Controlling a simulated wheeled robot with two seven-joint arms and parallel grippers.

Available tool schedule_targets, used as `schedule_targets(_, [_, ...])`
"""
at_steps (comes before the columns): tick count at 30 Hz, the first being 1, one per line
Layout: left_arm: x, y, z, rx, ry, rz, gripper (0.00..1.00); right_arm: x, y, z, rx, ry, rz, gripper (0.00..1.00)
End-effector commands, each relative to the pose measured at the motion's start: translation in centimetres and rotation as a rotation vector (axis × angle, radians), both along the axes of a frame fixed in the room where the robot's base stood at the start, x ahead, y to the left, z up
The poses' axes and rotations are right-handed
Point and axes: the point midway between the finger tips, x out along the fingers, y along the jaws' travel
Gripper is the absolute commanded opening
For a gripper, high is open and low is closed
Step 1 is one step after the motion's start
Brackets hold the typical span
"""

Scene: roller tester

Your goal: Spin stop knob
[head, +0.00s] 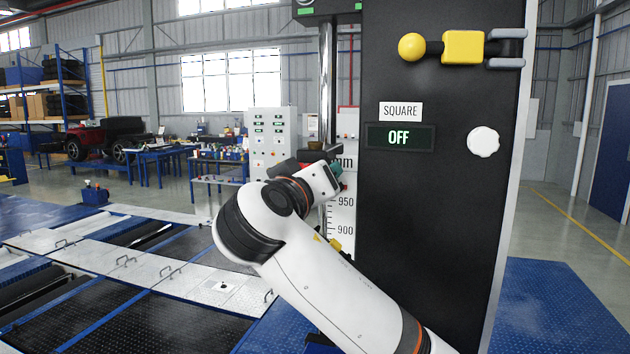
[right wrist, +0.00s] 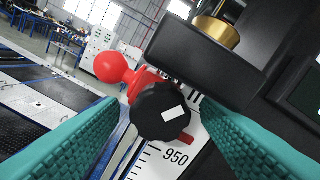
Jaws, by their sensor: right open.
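A black round knob (right wrist: 160,110) with a white rectangular mark shows in the right wrist view. It sits on a red block with a red ball (right wrist: 113,66) on a short arm. The block is by the white scale (right wrist: 155,160), near the printed 950. My right gripper (right wrist: 160,118) is open, its teal fingers on either side of the knob in the picture; I cannot tell whether they touch it. In the head view my right gripper (head: 335,173) is beside the scale, and the knob is hidden there. My left gripper is not in view.
A black panel (head: 430,230) stands right of the scale, with an OFF display (head: 399,137), a white knob (head: 483,142) and a yellow ball handle (head: 412,46). In the wrist view a black block (right wrist: 208,62) with a brass part (right wrist: 217,32) hangs close above the knob.

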Motion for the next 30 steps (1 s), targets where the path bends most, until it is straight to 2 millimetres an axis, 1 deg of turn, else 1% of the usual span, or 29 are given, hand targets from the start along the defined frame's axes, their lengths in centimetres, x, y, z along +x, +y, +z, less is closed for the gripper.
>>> schedule_targets(5, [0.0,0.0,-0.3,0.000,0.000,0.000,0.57,-0.3,0.1,-0.2,0.000,0.000,0.001,0.57])
schedule_targets(8, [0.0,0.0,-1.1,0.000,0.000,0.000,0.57,-1.2,0.5,-0.4,0.001,0.000,0.002,0.57])
schedule_targets(11, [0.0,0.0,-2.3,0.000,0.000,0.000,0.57,-3.0,1.1,-0.6,0.002,-0.002,0.004,0.57])
schedule_targets(15, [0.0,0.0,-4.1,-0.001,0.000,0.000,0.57,-6.0,2.1,-0.6,0.002,-0.004,0.005,0.57])
schedule_targets(18, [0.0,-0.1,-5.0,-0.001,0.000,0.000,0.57,-8.0,2.7,-0.5,0.001,-0.003,0.005,0.57])
schedule_targets(21, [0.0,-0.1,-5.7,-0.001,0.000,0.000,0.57,-9.5,3.2,-0.4,0.001,-0.001,0.004,0.57])
schedule_targets(25, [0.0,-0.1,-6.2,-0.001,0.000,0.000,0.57,-10.9,3.6,-0.3,0.001,0.000,0.002,0.57])
schedule_targets(30, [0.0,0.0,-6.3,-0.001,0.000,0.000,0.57,-11.5,3.8,-0.1,0.000,0.000,0.000,0.57])
